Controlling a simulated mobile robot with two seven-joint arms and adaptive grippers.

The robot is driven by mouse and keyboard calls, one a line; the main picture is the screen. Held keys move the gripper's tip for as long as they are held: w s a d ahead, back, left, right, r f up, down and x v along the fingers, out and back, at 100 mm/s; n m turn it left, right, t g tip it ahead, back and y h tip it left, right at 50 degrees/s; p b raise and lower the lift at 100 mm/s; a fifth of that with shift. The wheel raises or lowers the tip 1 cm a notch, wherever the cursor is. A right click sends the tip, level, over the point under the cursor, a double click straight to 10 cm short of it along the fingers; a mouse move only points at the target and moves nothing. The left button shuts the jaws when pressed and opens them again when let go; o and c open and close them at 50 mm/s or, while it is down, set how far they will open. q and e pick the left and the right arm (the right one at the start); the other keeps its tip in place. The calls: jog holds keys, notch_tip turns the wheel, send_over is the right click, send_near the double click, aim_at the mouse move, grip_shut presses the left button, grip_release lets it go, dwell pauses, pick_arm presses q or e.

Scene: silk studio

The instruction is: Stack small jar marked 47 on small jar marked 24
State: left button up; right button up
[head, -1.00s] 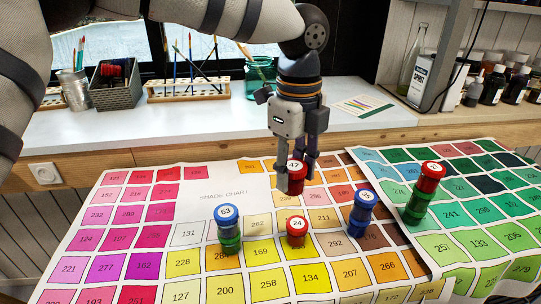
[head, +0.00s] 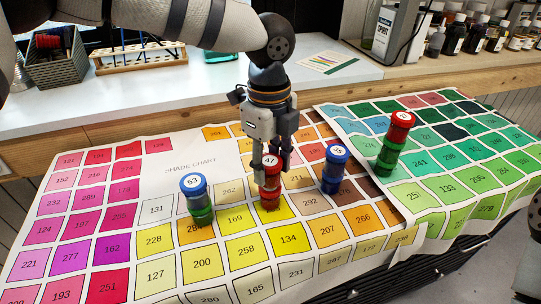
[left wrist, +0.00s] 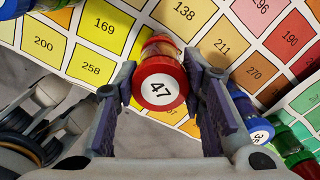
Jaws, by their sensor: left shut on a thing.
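The small red-lidded jar marked 47 (head: 271,162) is held upright between the fingertips of my left gripper (head: 271,166), which points down. It also shows in the left wrist view (left wrist: 160,88), lid toward the camera, with a finger on each side. Directly beneath it in the head view is the red jar marked 24 (head: 269,202), standing on the chart; its marked lid is hidden. The two jars look lined up and touching or nearly so; I cannot tell whether the upper one's weight rests on it. My right gripper is not in view.
A blue-lidded stack marked 53 (head: 195,190) stands left of the jars, and another blue-lidded stack (head: 333,160) close on the right. A taller red-and-green stack (head: 395,145) is farther right. The shade chart (head: 100,250) is clear in front.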

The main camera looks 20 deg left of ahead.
pick_arm(q)
jog(key=shift+f, duration=0.55)
dwell(0.4)
jog(key=o, duration=1.2)
jog(key=shift+o, duration=0.2)
jog(key=shift+r, duration=0.1)
